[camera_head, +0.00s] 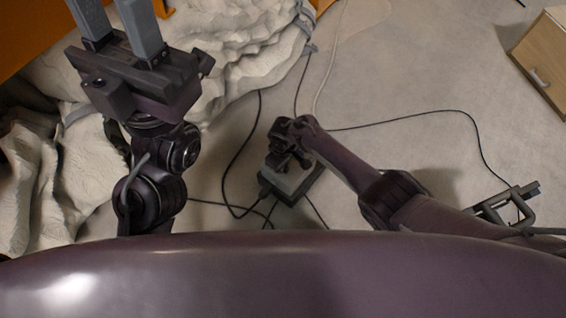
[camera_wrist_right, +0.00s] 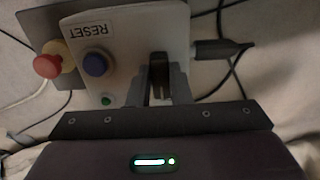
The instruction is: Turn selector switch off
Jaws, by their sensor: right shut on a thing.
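A control box (camera_head: 292,184) stands on the floor in the middle of the head view, with my right gripper (camera_head: 285,152) over it.
Black cables (camera_head: 246,160) run from the box across the floor. A pale, rock-like sandbed (camera_head: 235,45) lies at the upper left, beside orange panels. A wooden cabinet (camera_head: 543,60) stands at the upper right. Open floor (camera_head: 420,70) lies between.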

